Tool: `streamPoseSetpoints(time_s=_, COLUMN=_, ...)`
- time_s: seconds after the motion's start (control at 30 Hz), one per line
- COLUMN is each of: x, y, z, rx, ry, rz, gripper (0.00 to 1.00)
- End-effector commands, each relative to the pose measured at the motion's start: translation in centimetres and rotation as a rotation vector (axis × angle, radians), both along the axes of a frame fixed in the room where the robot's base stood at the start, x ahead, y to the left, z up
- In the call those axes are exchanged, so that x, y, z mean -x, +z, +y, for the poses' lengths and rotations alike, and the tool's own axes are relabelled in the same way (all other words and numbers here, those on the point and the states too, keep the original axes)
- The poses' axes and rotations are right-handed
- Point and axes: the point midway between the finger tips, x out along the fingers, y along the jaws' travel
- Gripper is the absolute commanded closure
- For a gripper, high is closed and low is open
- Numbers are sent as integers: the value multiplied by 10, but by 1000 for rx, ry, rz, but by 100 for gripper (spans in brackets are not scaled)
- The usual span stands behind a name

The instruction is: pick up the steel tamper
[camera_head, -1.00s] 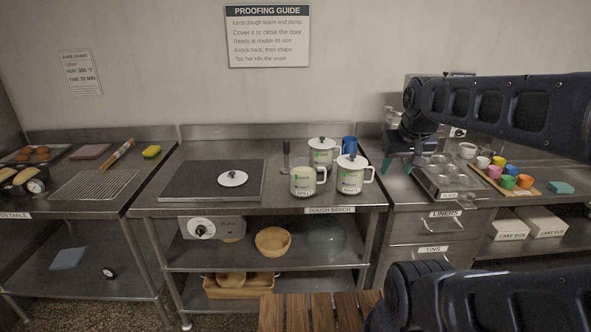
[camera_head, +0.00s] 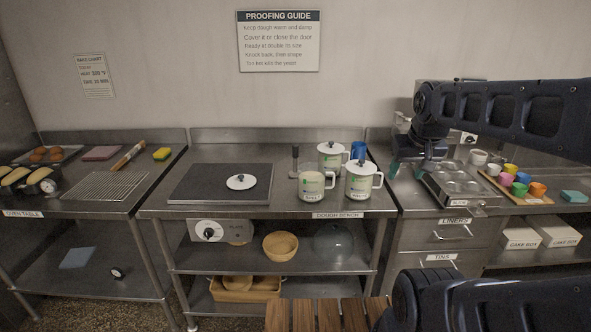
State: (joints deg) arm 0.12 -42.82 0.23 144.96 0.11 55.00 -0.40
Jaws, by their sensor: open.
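The steel tamper (camera_head: 294,161) stands upright on the dough bench (camera_head: 225,211), toward its back. It has a slim dark handle, and its lower part is partly hidden behind a white mug (camera_head: 312,187). My gripper (camera_head: 406,170) is open and empty, pointing down near the gap between the dough bench and the drawer counter. It is well to the right of the tamper, with the mugs between them.
A lidded mug (camera_head: 361,187), another lidded mug (camera_head: 331,156) and a blue cup (camera_head: 358,150) crowd the tamper's right side. A dark slab (camera_head: 205,184) with a white lid (camera_head: 241,182) lies left.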

Motion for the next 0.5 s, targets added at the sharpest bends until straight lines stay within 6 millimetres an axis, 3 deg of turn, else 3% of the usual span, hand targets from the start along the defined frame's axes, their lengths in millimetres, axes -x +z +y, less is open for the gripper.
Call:
streamPoseSetpoints(time_s=0.17, x=-28, y=17, z=5, rx=18, ry=52, rz=23, gripper=46)
streamPoseSetpoints(time_s=0.5, x=-120, y=56, z=27, rx=71, ry=218, rz=87, gripper=46)
